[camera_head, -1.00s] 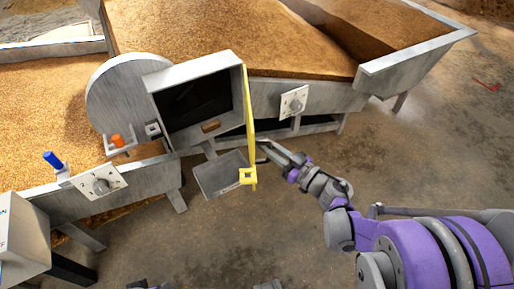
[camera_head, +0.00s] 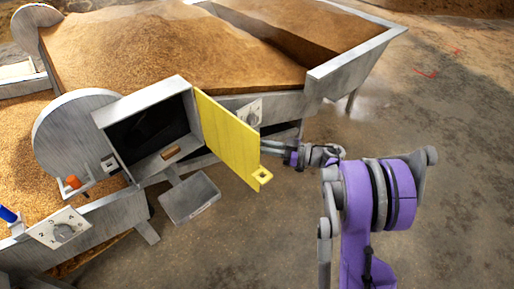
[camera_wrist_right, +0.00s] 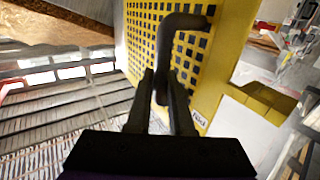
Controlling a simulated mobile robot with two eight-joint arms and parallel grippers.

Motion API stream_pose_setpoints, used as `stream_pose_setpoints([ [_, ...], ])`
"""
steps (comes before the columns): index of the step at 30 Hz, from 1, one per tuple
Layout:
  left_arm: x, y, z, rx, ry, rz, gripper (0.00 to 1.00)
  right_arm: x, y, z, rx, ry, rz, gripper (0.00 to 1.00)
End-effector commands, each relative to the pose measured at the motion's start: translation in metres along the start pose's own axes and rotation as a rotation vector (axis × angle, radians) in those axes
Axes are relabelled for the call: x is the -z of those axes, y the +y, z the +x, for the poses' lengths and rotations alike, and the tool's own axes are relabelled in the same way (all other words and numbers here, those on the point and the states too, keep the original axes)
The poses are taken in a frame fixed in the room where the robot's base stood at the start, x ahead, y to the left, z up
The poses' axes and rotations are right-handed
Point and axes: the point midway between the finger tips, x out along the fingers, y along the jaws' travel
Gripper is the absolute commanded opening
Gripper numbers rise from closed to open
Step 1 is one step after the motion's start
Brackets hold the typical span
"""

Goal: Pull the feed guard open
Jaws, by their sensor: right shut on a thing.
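The feed guard is a yellow panel (camera_head: 228,132) standing out from the right edge of a grey metal box (camera_head: 150,130), whose dark opening is uncovered. A square yellow tab with a hole sits at the guard's lower outer corner. My right gripper (camera_head: 266,150) is at the guard's far side, partly hidden by it. In the right wrist view, the gripper (camera_wrist_right: 166,82) is shut on the guard's dark bent handle (camera_wrist_right: 168,45), against the perforated yellow face (camera_wrist_right: 200,62). My left gripper is not in view.
Grain-filled troughs (camera_head: 322,78) stand behind the box. A grey tray (camera_head: 189,200) hangs below it. A dial plate (camera_head: 60,228), an orange knob (camera_head: 72,183) and a blue handle (camera_head: 7,214) are at left. The concrete floor (camera_head: 455,170) at right is clear.

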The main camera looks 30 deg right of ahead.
Motion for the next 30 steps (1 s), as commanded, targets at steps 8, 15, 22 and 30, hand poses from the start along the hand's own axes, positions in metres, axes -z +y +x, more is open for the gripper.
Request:
stream_pose_setpoints([
  [8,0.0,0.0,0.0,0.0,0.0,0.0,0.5,0.001,0.001,0.0,-0.001,0.002,0.0,0.0],
  [15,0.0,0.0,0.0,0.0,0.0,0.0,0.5,0.001,0.0,0.0,-0.001,0.002,0.0,0.49],
  [22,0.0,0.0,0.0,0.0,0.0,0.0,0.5,0.0,0.0,0.0,-0.001,0.001,0.0,0.49],
  [30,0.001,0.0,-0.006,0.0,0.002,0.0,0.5,0.001,0.001,-0.03,-0.005,0.001,-0.001,0.49],
])
